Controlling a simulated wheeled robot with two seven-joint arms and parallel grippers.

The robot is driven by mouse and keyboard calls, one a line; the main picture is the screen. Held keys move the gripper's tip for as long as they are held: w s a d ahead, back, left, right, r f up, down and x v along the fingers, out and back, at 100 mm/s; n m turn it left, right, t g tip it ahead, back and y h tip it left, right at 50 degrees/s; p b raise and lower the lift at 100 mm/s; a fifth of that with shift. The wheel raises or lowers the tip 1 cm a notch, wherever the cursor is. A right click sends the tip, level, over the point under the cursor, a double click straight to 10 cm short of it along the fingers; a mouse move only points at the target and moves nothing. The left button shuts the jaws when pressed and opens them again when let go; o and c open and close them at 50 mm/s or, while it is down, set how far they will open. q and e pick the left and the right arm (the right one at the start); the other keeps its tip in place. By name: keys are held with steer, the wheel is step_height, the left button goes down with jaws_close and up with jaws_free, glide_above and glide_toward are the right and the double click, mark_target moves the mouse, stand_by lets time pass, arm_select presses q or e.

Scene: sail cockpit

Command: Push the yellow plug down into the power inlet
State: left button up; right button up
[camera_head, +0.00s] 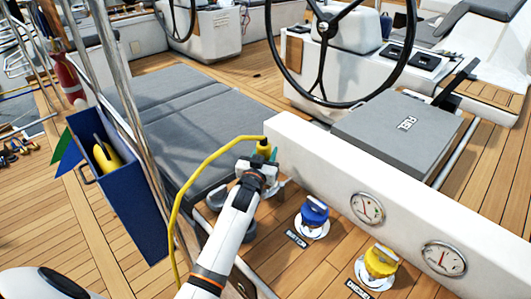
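The yellow plug (263,146) is upright beside the white cockpit wall, with a yellow cable (185,185) running from it to the left and down. My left gripper (267,160) reaches up to the plug from below in the picture. Its fingertips are at the plug's lower part and hide some of it. I cannot tell whether the fingers are closed on the plug or only beside it. The power inlet cannot be made out; the gripper covers the area under the plug. My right gripper is not in view.
A blue knob (314,212) and a yellow knob (381,261) stand on the wooden deck right of my arm. Gauges (367,209) sit in the white wall (325,165). A blue holder (130,200) and metal rails (125,90) stand left; grey cushions (205,130) lie behind.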

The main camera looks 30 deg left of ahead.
arm_select(q)
steer(key=shift+f+b, duration=0.35)
steer(key=o, duration=0.9)
steer(key=shift+f, duration=0.1)
steer(key=shift+s+d+p, duration=0.15)
steer(key=shift+s+p, duration=0.35)
steer(key=shift+s, duration=0.1)
steer(key=s+d+p, duration=0.1)
steer(key=s+p, duration=0.4)
steer(key=s, duration=0.4)
steer(key=shift+s+d, duration=0.35)
steer(key=shift+d, duration=0.05)
